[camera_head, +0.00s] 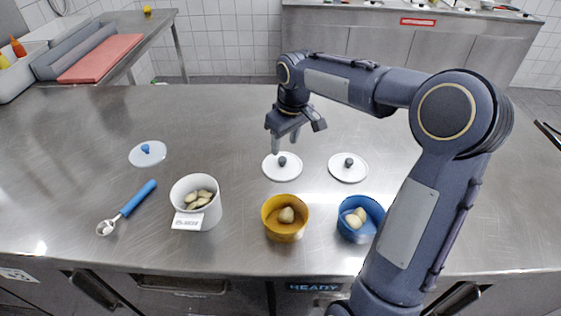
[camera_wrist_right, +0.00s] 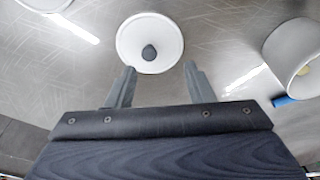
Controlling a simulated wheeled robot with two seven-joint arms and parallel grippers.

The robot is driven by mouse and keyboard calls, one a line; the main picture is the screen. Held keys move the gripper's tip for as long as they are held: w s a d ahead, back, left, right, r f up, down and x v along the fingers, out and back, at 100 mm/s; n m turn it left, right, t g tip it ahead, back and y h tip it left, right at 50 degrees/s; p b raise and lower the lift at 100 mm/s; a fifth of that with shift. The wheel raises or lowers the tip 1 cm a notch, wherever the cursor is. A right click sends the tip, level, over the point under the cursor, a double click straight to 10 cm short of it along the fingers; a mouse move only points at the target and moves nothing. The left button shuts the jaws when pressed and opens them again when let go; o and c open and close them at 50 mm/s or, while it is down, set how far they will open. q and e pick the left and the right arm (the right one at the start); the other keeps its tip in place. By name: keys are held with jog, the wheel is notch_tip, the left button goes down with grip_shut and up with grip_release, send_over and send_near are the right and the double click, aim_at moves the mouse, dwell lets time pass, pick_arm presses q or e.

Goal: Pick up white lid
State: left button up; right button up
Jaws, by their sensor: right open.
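A white lid (camera_head: 282,167) with a dark knob lies flat on the steel counter behind the yellow bowl. A second white lid (camera_head: 348,168) with a dark knob lies to its right, and a third lid (camera_head: 147,153) with a blue knob lies far left. My right gripper (camera_head: 284,141) is open and empty, just above and behind the middle lid. In the right wrist view, that lid (camera_wrist_right: 150,36) lies beyond the open fingertips (camera_wrist_right: 160,68), its knob roughly between their lines. The second lid (camera_wrist_right: 45,4) is cut off at that view's top left. My left gripper is not in view.
A white pot (camera_head: 207,214) with pale pieces, a yellow bowl (camera_head: 284,232) and a blue bowl (camera_head: 349,232) stand along the front. A blue-handled scoop (camera_head: 137,199) lies left of the pot. The counter behind the lids is clear.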

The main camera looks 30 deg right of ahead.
aim_at(282, 158)
jog(key=w+f, duration=0.1)
jog(key=f, duration=0.2)
jog(key=w+f, duration=0.1)
jog(key=f, duration=0.1)
jog(key=w+d+f+p, duration=0.1)
jog(key=f, duration=0.2)
jog(key=shift+w+d+f, duration=0.1)
jog(key=shift+f, duration=0.2)
jog(key=c, duration=1)
